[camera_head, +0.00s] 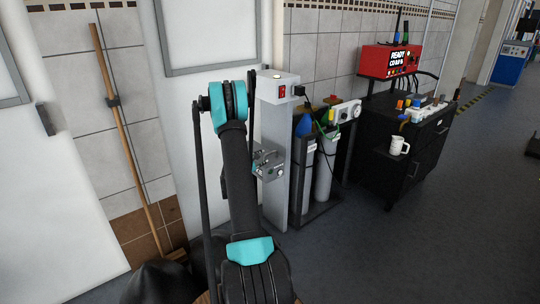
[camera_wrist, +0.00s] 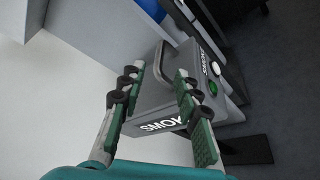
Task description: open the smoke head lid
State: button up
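The smoke head is a grey box (camera_wrist: 200,50) marked "SMOKE", with a white button and a green button on its right face. A dark, rounded loop, perhaps a handle on its lid, stands out between my fingertips. In the head view the smoke head (camera_head: 272,170) is a small grey unit on a pale column, partly hidden behind my arm. My gripper (camera_wrist: 158,78) is open, with its green-padded fingers on either side of the loop. I cannot tell whether they touch it. The lid looks closed, though its edge is unclear.
The pale column (camera_head: 275,110) carries a red switch at its top. Grey cylinders (camera_head: 326,170) with coloured tops stand to its right. A black cabinet (camera_head: 400,165) with a white mug (camera_head: 397,146) stands farther right. A broom (camera_head: 125,130) leans on the left wall.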

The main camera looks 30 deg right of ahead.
aim_at(269, 154)
jog(key=x, duration=0.8)
jog(key=shift+w+d+f, duration=0.1)
jog(key=shift+w+d, duration=0.05)
jog(key=shift+d, duration=0.05)
jog(key=shift+c, duration=0.4)
grip_shut()
